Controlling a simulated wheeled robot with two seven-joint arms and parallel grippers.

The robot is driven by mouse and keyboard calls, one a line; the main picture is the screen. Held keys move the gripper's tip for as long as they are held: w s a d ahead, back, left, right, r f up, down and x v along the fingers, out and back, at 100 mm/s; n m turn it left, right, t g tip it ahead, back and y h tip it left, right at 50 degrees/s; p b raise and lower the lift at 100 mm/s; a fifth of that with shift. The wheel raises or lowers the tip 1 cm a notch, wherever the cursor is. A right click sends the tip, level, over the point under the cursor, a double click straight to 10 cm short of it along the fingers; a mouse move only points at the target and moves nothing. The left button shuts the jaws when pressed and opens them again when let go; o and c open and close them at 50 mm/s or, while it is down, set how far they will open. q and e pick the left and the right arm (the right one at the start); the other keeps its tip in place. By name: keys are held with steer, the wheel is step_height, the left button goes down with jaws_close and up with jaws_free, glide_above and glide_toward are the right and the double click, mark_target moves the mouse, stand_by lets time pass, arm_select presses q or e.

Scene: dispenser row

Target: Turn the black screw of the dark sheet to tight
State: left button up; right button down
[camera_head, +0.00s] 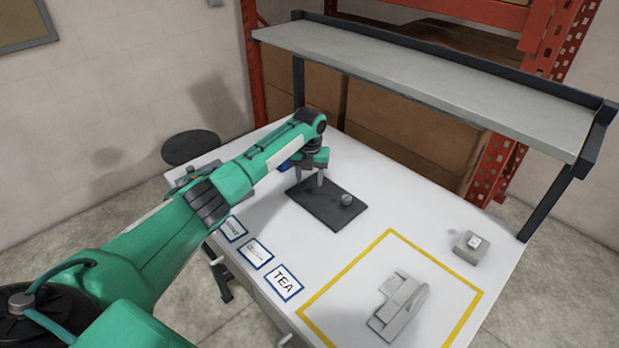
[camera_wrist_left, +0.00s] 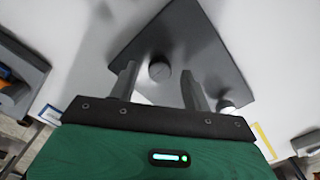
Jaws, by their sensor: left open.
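The dark sheet (camera_head: 325,208) lies flat on the white table, and it also shows in the left wrist view (camera_wrist_left: 205,55). My left gripper (camera_head: 320,178) points down over the sheet's far left part. In the left wrist view the jaws (camera_wrist_left: 160,84) are open, with a round dark screw (camera_wrist_left: 160,71) showing between the fingertips; I see no contact. A thin line crosses its top. A second, lighter round screw (camera_wrist_left: 227,107) lies beyond the right finger; in the head view a grey one (camera_head: 347,200) stands near the sheet's right edge. My right gripper is not in view.
Labelled cards, one reading TEA (camera_head: 283,283), lie along the front left edge. A grey device (camera_head: 398,306) stands inside a yellow outline (camera_head: 390,235). A small grey box (camera_head: 468,247) stands at right. A shelf (camera_head: 420,85) spans the table's back.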

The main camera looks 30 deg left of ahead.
mark_target(309, 184)
arm_select(q)
step_height(309, 184, up, 14)
steer(key=b, duration=0.3)
steer(key=shift+f, duration=0.2)
steer(key=shift+s+f, duration=0.1)
